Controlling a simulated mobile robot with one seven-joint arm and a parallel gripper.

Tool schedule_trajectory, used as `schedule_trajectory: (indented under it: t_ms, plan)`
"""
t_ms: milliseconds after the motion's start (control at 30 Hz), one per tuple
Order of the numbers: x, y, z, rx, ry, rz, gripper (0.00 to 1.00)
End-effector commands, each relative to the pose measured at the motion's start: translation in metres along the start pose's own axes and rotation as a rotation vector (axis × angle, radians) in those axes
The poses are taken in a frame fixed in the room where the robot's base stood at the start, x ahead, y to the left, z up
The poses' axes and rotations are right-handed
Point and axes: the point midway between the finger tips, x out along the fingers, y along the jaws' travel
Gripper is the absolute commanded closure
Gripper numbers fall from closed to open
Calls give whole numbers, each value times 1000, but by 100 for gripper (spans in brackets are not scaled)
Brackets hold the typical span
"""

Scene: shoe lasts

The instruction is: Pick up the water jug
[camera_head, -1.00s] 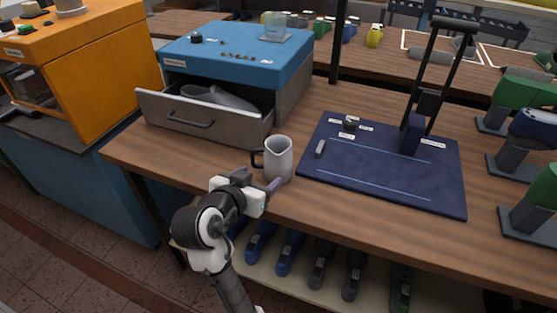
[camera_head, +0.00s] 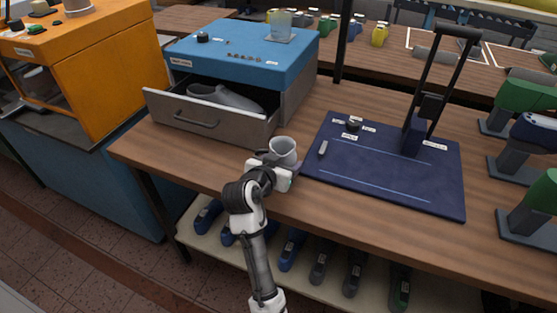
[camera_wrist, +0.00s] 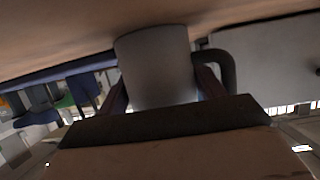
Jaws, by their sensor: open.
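The water jug (camera_head: 283,149) is a light grey pitcher standing on the wooden table, left of the dark blue mat. In the head view my gripper (camera_head: 281,167) is in front of it and hides its lower part and handle. In the wrist view the picture is upside down, and the jug (camera_wrist: 156,65) stands between my two open fingers (camera_wrist: 160,92), one on each side. Its dark handle (camera_wrist: 227,68) shows beside the right finger. I cannot tell whether the fingers touch the jug.
The dark blue mat (camera_head: 390,175) with a tall black-handled stand (camera_head: 428,105) lies right. Green and blue lasts stand at far right. Several lasts sit on the shelf below.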

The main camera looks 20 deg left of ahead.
Motion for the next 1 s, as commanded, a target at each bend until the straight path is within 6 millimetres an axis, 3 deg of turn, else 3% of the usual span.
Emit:
schedule_trajectory:
  t_ms: [100,367,733,1000]
  plan:
    - [0,0,0,0,0,0,34]
    - [0,0,0,0,0,0,67]
    - [-1,0,-2,1,2,-1,67]
    - [-6,-1,-15,1,4,-1,67]
